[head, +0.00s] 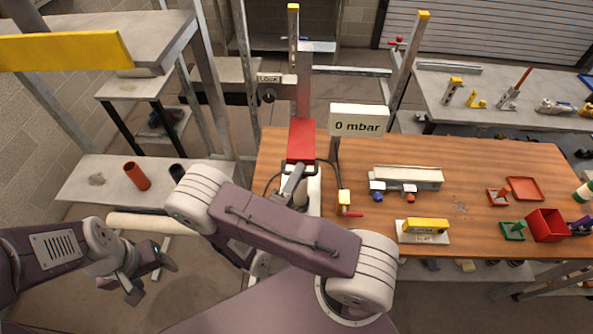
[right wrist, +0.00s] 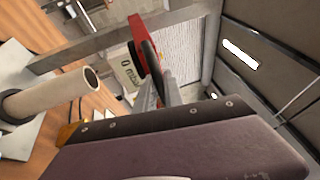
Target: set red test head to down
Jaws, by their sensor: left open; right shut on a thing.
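The red test head (head: 301,140) is on the upright post at the left end of the wooden bench. It also shows as a red part with a dark edge in the right wrist view (right wrist: 138,44). My right gripper (head: 295,180) reaches up below the head; its fingers (right wrist: 160,88) are shut at the head's dark edge in the right wrist view. The exact grip is partly hidden. A beige tube (right wrist: 50,97) stands on a pale base, its open end apart from the head. My left gripper (head: 155,280) is open and empty, away from the bench at the lower left.
A "0 mbar" display (head: 359,121) stands right of the head.

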